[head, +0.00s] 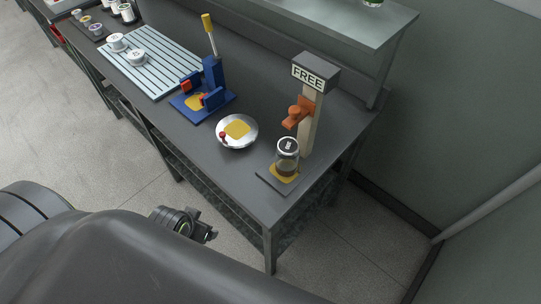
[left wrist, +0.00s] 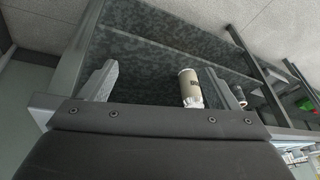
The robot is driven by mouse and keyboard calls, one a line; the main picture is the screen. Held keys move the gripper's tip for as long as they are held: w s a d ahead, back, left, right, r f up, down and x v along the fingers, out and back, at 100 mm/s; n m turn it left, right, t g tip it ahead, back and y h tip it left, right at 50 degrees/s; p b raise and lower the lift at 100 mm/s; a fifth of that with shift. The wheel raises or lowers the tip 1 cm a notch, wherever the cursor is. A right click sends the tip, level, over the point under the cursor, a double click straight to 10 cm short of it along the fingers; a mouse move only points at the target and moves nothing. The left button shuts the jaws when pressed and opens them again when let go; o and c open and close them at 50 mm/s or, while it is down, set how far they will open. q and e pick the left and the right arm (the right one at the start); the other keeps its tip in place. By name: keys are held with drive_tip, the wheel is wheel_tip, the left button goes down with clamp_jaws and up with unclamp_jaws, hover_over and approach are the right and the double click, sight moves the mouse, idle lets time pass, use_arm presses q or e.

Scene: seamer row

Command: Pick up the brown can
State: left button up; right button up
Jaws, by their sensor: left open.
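A grey-brown can (left wrist: 188,86) with dark print and a white end shows in the left wrist view, on the dark mottled shelf (left wrist: 150,55) under the bench. I see no brown can in the head view. My left gripper (left wrist: 158,72) is open and empty. The can appears between its fingers, closer to the right one, and seems apart from them. In the head view my left gripper (head: 210,233) is low, in front of the bench's front side. My right gripper is not in view.
A second, dark can (left wrist: 239,96) stands right of the right finger. The bench (head: 240,180) has a leg (head: 269,250) near the gripper. The floor in front is clear.

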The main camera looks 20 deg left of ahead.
use_arm(q)
wheel_tip(320, 180, up, 4)
drive_tip(key=w+d+m+t+h, duration=0.1)
drive_tip(key=w+d, duration=0.1)
drive_tip(key=m+t+h, duration=0.5)
drive_tip(key=t+h, duration=0.2)
approach(278, 157)
drive_tip(key=p+x, duration=0.3)
drive_tip(key=x, duration=0.4)
drive_tip(key=shift+d, duration=0.15)
drive_tip(key=shift+w+d+f, duration=0.15)
drive_tip(key=shift+w+f, duration=0.1)
drive_tip(key=shift+w+d+p, duration=0.25)
drive_tip(key=shift+w+p, duration=0.15)
drive_tip(key=shift+p, duration=0.25)
drive_tip(key=p+x, duration=0.1)
drive_tip(key=x, duration=0.2)
drive_tip(key=shift+w+d+f, duration=0.3)
drive_tip(key=shift+w, duration=0.25)
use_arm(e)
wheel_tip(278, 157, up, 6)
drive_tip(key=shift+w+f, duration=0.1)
